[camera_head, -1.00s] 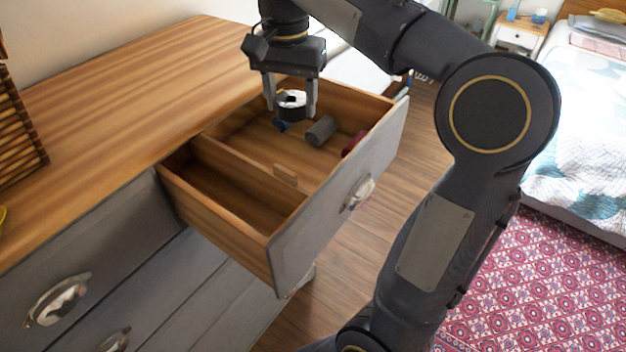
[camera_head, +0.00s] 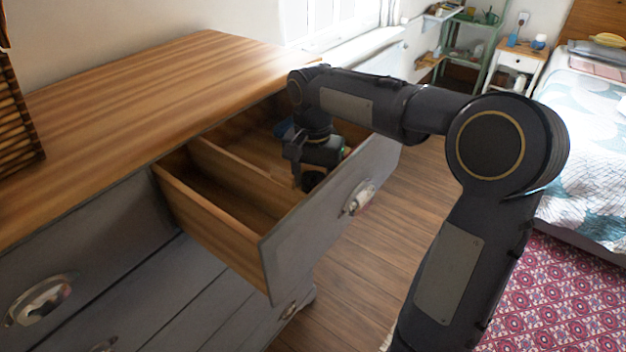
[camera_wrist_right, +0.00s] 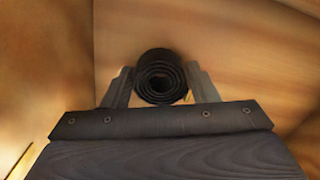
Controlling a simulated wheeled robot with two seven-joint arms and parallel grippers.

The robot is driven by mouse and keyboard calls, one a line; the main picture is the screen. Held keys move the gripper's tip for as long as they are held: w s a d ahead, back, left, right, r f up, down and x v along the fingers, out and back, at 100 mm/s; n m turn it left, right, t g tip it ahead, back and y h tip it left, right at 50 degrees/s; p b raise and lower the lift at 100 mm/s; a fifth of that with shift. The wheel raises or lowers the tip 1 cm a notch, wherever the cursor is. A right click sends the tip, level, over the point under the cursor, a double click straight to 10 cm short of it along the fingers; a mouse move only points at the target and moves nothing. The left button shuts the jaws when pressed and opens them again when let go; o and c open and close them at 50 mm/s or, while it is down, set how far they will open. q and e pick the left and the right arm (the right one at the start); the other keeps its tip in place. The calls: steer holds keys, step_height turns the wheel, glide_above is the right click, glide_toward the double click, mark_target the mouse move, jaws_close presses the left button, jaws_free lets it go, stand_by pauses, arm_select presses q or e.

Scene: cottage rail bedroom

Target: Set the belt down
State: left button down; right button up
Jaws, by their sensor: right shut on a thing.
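A black belt rolled into a coil (camera_wrist_right: 160,77) sits between the two fingers of my right gripper (camera_wrist_right: 160,92) in the right wrist view, with its spiral end facing the camera. In the head view my right gripper (camera_head: 313,172) reaches down into the open drawer, close to the inner side of its front panel. The belt (camera_head: 312,182) shows as a dark round shape just under the gripper, near the front end of the divider. I cannot tell whether it touches the drawer floor. My left gripper is not in view.
The grey drawer (camera_head: 330,212) is pulled out of the dresser, with a wooden divider (camera_head: 235,163) across it. The near compartment (camera_head: 225,190) looks empty. A blue item (camera_head: 284,129) lies in the far compartment; my arm hides much there. The dresser top (camera_head: 150,90) is largely clear.

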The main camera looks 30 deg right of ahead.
mark_target(313, 180)
steer(key=shift+f, duration=0.25)
steer(key=shift+f, duration=0.2)
steer(key=o, duration=1.1)
step_height(313, 180, up, 12)
steer(key=shift+r+p, duration=0.25)
steer(key=shift+p, duration=0.25)
